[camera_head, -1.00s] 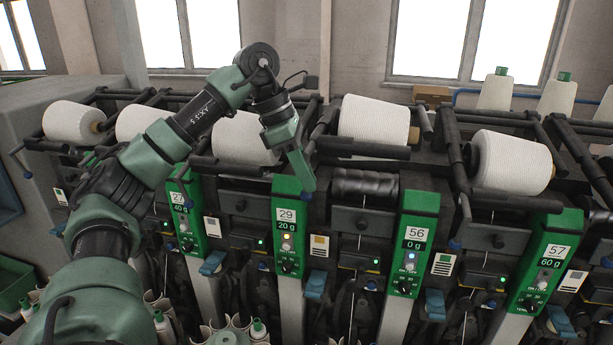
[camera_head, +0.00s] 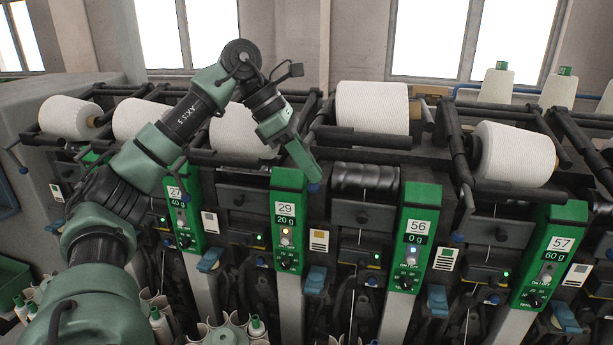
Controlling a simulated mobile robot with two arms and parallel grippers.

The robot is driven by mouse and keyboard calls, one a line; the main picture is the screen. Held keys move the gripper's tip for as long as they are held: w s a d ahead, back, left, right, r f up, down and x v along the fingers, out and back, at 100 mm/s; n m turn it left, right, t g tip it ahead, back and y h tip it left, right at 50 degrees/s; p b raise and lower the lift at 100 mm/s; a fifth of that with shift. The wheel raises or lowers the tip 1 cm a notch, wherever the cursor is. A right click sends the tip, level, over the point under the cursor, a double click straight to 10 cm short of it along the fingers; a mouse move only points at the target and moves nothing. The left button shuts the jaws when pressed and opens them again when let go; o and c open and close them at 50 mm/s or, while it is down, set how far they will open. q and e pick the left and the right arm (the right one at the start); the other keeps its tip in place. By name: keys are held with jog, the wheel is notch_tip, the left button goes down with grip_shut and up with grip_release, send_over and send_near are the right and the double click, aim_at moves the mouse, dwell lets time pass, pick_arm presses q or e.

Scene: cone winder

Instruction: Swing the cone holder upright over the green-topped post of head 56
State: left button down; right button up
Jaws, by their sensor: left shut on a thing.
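My left gripper (camera_head: 310,172) comes down at the left of the cone, beside the top of the head 29 post (camera_head: 288,190). It is shut on the holder's handle; a blue knob (camera_head: 314,187) shows at its tip. Its fingers hide most of the handle. My right gripper is out of view.
Another cone (camera_head: 513,153) lies tilted at head 57 on the right. Several cones lie in holders at the left, one partly behind my left arm. Dark holder bars run along the machine top. Green-capped cones (camera_head: 497,90) stand at the back right.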

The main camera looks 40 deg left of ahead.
pick_arm(q)
jog(key=shift+w+d+r+n+t+h+b, duration=0.25)
jog(key=shift+d+r+t+h+b, duration=0.4)
jog(key=shift+t+h+b, duration=2.1)
jog(key=shift+w+d+r+g+h+b, duration=0.15)
jog(key=shift+w+d+r+h+b, duration=1)
jog(key=shift+b, duration=3.45)
jog(key=shift+s+a+r+n+t+h+b, duration=0.15)
jog(key=shift+s+r+t+h+b, duration=0.3)
jog(key=shift+t+h+b, duration=1.8)
jog(key=g+b, duration=0.2)
jog(key=b, duration=0.1)
jog(key=shift+d+h, duration=0.1)
jog(key=shift+h, duration=0.25)
